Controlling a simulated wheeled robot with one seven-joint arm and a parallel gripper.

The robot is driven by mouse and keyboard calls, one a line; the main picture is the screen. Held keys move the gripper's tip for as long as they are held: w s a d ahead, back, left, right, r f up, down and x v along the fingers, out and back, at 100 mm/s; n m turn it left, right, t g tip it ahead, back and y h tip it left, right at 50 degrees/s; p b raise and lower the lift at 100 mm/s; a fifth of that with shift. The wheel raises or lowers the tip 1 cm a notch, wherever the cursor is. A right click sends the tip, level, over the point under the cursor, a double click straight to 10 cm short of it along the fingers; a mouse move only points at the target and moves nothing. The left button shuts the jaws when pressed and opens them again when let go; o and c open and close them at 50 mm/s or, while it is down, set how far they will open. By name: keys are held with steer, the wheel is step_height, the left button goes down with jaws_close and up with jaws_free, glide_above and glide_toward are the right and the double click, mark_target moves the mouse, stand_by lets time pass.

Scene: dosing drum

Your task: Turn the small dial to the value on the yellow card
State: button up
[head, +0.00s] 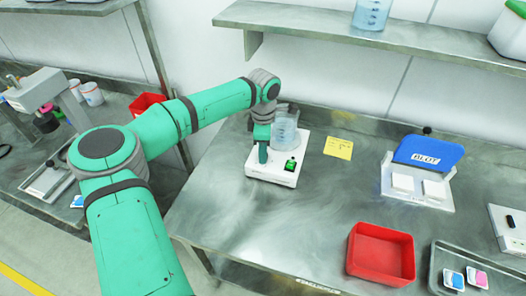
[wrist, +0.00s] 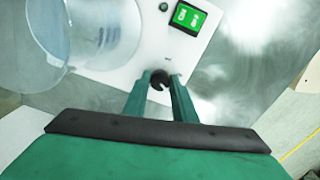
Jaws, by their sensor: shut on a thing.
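The white dosing device (head: 268,173) stands on the steel bench with a clear beaker (head: 286,131) on it and a lit green display (head: 290,165). In the wrist view, the display (wrist: 187,17) shows two rows of characters too small to read surely. The small dark dial (wrist: 159,83) sits at the device's edge. My gripper (wrist: 161,78) is shut on the dial, one finger on each side of it. In the head view, my gripper (head: 263,153) hides the dial. The yellow card (head: 338,148) lies right of the device; its writing is too small to read.
A blue sign (head: 428,152) and a white-padded stand (head: 388,178) are at the right. A red tray (head: 352,257) and a grey tray (head: 436,262) with small packets lie near the front right. A shelf (head: 300,25) runs above. The bench front middle is clear.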

steer(key=shift+w+r, duration=0.1)
steer(key=o, duration=1)
steer(key=shift+o, duration=0.2)
step_height(320, 180, up, 11)
